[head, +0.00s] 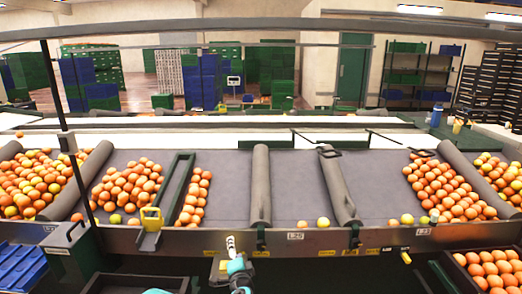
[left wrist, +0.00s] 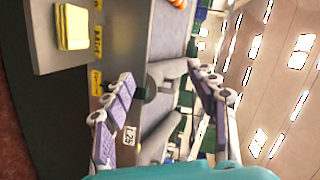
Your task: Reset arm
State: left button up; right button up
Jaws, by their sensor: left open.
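My left gripper (head: 230,244), with a teal wrist and pale fingers, is low at the middle of the head view, against the front rail of the sorting table (head: 350,238). In the left wrist view its two fingers (left wrist: 160,80) are spread apart with nothing between them. The turned picture shows the table edge and a number label (left wrist: 129,137) beyond the fingers. Oranges (head: 128,185) lie in heaps on the table, away from this gripper. My right gripper is not in view.
Grey padded dividers (head: 260,185) split the table into lanes, and the middle lanes are mostly bare. A crate of oranges (head: 492,268) is at the lower right, blue crates (head: 22,265) at the lower left.

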pick_arm(q)
jog(key=s+a+r+n+g, duration=0.2)
jog(key=s+a+r+n, duration=0.1)
jog(key=s+a, duration=0.3)
jog(key=s+a+r+n+g, duration=0.3)
jog(key=s+a+r+n, duration=0.1)
jog(key=s, duration=0.4)
jog(key=s+f+n+g+h, duration=0.1)
jog(key=s+f+n, duration=0.1)
jog(key=s, duration=0.9)
jog(key=s+d+f+n+g+h, duration=0.1)
jog(key=s+f+n+g+h, duration=0.1)
jog(key=s, duration=1)
jog(key=shift+s+d+n+g, duration=0.15)
jog(key=shift+s+n+g, duration=0.15)
jog(key=shift+n, duration=0.2)
jog(key=shift+f, duration=0.1)
